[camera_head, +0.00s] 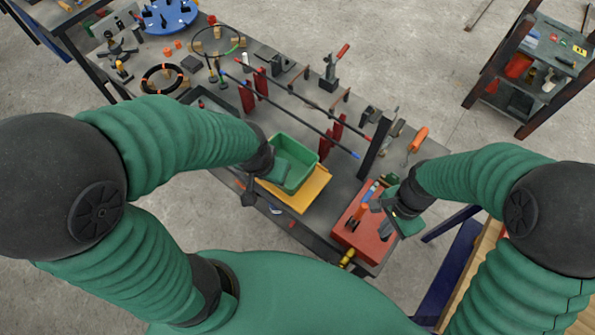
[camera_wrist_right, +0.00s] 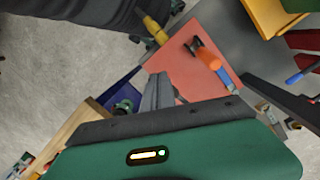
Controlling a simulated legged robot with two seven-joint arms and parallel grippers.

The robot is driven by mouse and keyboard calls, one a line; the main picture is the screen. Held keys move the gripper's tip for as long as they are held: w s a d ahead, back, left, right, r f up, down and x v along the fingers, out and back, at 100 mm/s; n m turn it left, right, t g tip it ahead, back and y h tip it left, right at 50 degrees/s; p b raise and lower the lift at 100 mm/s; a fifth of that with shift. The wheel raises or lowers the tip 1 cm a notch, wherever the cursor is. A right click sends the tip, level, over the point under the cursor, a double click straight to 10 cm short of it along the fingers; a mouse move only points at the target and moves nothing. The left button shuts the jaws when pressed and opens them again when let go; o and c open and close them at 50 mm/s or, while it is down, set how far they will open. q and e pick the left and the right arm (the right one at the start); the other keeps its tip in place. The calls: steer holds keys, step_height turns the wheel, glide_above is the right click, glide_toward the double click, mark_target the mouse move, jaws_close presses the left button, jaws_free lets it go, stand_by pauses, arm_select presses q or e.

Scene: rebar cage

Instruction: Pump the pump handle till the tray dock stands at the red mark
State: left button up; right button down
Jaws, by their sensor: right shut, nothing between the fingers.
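A red box-like unit (camera_head: 345,222) sits at the table's near right end. My right gripper (camera_head: 384,226) is over the unit, shut and empty, apart from the handle. Its fingers show in the wrist view (camera_wrist_right: 157,92). A yellow tray (camera_head: 305,196), perhaps on the dock, holds a green bin (camera_head: 302,144). My left gripper (camera_head: 248,196) is beside the tray's left edge; its jaws are unclear. I cannot make out the red mark.
Rods on red stands (camera_head: 262,82) and a dark post (camera_head: 374,148) rise behind the tray. A brass fitting (camera_head: 347,258) sticks out at the red unit's near side. An orange-handled tool (camera_head: 419,138) lies at the right edge. A shelf (camera_head: 530,75) stands apart on the right.

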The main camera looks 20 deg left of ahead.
mark_target(385, 239)
steer(key=shift+d+f, duration=0.1)
steer(key=shift+d, duration=0.55)
steer(key=shift+s+d+f, duration=0.15)
steer(key=shift+d+f, duration=0.05)
steer(key=shift+s+d+f+b, duration=0.1)
steer(key=shift+s+f+b, duration=0.1)
steer(key=shift+f+b, duration=0.2)
steer(key=shift+a, duration=0.7)
steer(key=shift+s+f, duration=0.2)
steer(key=shift+f, duration=0.45)
arm_select(q)
steer(key=shift+d+f, duration=0.45)
steer(key=shift+d, duration=0.4)
arm_select(e)
steer(key=shift+d, duration=0.3)
arm_select(q)
steer(key=shift+f+b, duration=0.1)
steer(key=shift+b, duration=0.2)
arm_select(e)
steer(key=shift+s+f, duration=0.1)
